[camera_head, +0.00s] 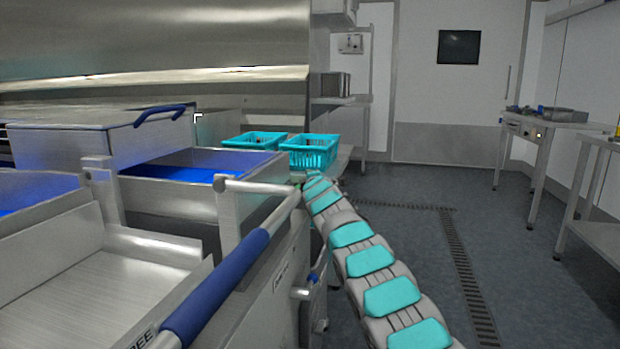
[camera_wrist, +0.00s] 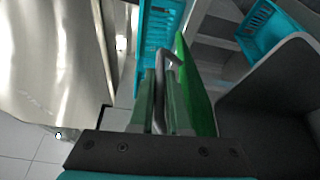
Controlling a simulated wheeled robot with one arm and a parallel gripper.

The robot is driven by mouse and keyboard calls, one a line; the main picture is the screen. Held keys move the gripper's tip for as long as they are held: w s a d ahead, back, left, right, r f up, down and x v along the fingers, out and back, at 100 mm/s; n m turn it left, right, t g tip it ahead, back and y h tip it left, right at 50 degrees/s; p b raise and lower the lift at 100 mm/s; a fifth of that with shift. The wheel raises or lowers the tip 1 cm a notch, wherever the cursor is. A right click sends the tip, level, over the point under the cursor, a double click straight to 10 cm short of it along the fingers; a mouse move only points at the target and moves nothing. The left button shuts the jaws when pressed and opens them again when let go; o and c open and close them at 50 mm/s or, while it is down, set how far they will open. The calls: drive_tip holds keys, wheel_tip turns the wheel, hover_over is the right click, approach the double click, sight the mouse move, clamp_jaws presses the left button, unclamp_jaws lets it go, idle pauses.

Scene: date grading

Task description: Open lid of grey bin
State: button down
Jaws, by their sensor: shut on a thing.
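My gripper (camera_wrist: 161,78) is in the wrist view, its two fingers closed around a bent metal bar handle (camera_wrist: 172,54). The handle stands close beside a thin green panel (camera_wrist: 197,88), seen almost edge-on and tilted; it looks like a lid, but I cannot tell for sure. A dark grey, bin-like shape with a lighter rounded rim (camera_wrist: 296,42) fills the right side; I cannot tell whether it is the grey bin. In the head view my arm reaches away past the bench end, and my gripper is hidden there.
Turquoise baskets (camera_head: 310,150) stand beyond the steel bench near my arm; turquoise crates (camera_wrist: 268,28) also show in the wrist view. A blue-sleeved rail (camera_head: 215,290) runs along the bench at my arm's left. Floor with a drain grate (camera_head: 465,265) is clear on the right.

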drive_tip(key=c, duration=0.9)
unclamp_jaws()
drive_tip(key=shift+s, duration=0.2)
drive_tip(key=s, duration=0.2)
drive_tip(key=s+b, duration=0.1)
drive_tip(key=s, duration=0.2)
drive_tip(key=s+b, duration=0.1)
drive_tip(key=s, duration=0.1)
drive_tip(key=shift+s+d+r, duration=0.15)
drive_tip(key=shift+s+d, duration=0.05)
drive_tip(key=shift+d, duration=0.1)
drive_tip(key=shift+s+d+r+b, duration=0.1)
drive_tip(key=shift+s+d, duration=0.05)
drive_tip(key=shift+s, duration=1.35)
drive_tip(key=shift+s+d+r+b, duration=0.1)
drive_tip(key=shift+s+d, duration=0.05)
drive_tip(key=shift+s, duration=1.35)
drive_tip(key=shift+s+d+b, duration=0.1)
drive_tip(key=shift+s+d, duration=0.05)
drive_tip(key=shift+s, duration=1.35)
